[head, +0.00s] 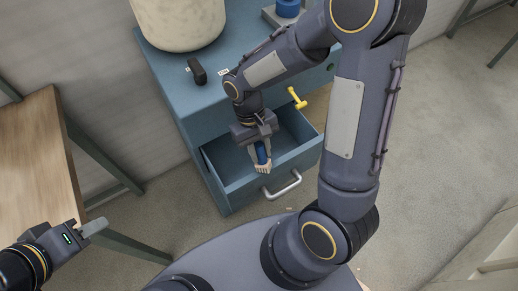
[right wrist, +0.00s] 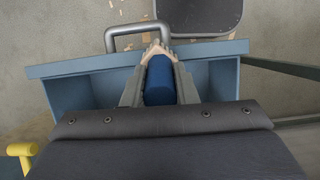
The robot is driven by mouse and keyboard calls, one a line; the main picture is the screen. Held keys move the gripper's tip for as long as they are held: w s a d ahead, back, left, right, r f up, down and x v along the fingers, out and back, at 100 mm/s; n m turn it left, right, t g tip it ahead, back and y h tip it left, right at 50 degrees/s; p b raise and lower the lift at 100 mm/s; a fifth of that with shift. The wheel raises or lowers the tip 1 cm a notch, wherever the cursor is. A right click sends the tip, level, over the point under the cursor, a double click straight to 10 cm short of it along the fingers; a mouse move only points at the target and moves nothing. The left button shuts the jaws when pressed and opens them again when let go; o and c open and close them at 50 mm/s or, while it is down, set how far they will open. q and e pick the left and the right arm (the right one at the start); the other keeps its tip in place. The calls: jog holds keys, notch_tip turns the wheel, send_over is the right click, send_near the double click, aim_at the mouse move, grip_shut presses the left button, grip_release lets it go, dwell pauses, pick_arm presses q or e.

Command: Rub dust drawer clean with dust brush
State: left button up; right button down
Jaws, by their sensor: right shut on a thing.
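The dust drawer (head: 240,183) is a blue drawer pulled open from a blue cabinet, with a metal handle (head: 283,187) on its front. In the right wrist view its front edge (right wrist: 80,66) and handle (right wrist: 137,34) show at the top. My right gripper (head: 261,156) is shut on the dust brush (right wrist: 159,82), which has a blue handle and pale bristles (right wrist: 157,49). The bristles are at the drawer's front edge; whether they touch it I cannot tell. My left gripper (head: 93,228) is at lower left, empty and away from the drawer; its jaw opening is unclear.
The cabinet top (head: 185,95) bears a pale round container (head: 180,20), a small black object (head: 197,72) and a blue item (head: 288,8). A yellow lever (head: 297,98) stands right of my right gripper. A wooden table (head: 35,165) is at left. Pale chips (right wrist: 116,27) lie on the floor.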

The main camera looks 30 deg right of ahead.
pick_arm(q)
jog(key=shift+r+p, duration=0.4)
jog(key=shift+r, duration=0.05)
pick_arm(e)
jog(key=shift+r, duration=0.55)
